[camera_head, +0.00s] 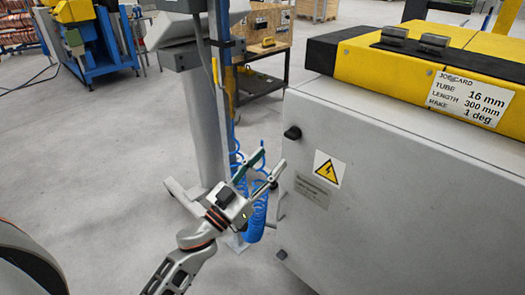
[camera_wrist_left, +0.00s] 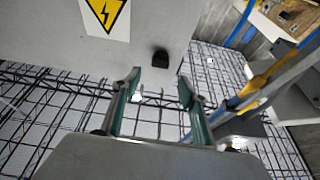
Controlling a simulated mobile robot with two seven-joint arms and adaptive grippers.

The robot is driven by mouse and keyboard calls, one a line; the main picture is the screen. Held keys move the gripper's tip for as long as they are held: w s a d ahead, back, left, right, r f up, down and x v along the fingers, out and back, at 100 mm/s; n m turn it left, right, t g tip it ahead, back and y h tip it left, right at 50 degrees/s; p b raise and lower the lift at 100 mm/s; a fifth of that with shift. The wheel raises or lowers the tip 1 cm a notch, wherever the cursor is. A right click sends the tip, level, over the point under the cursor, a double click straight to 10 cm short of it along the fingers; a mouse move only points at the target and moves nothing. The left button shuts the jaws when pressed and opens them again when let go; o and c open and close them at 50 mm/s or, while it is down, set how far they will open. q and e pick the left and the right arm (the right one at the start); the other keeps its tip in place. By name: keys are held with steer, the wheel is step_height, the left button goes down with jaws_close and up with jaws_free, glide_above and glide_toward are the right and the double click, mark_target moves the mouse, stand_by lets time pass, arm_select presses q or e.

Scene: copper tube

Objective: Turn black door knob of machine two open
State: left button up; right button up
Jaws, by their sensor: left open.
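A grey machine cabinet (camera_head: 390,190) stands at the right. Its door side carries an upper black knob (camera_head: 292,132) near the top left corner and a lower black knob (camera_head: 281,254) near the bottom. My left gripper (camera_head: 270,160) is open and empty, its fingers just left of the cabinet and below the upper knob in the picture. In the left wrist view one black knob (camera_wrist_left: 160,58) shows beyond the gap between the open fingertips (camera_wrist_left: 160,84), apart from them. No label identifying machine two is legible. My right gripper is out of sight.
A yellow warning sign (camera_head: 329,168) is on the cabinet, with a job card (camera_head: 470,97) above. A grey post (camera_head: 203,125) with blue coiled hose (camera_head: 256,210) stands close behind my left gripper. A wooden-topped bench (camera_head: 262,80) is farther back. Open floor (camera_head: 90,150) lies left.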

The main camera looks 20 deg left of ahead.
mark_target(289, 136)
arm_select(q)
steer(key=x, duration=0.8)
steer(key=shift+s+r, duration=0.1)
steer(key=shift+r, duration=0.15)
steer(key=c, duration=1.1)
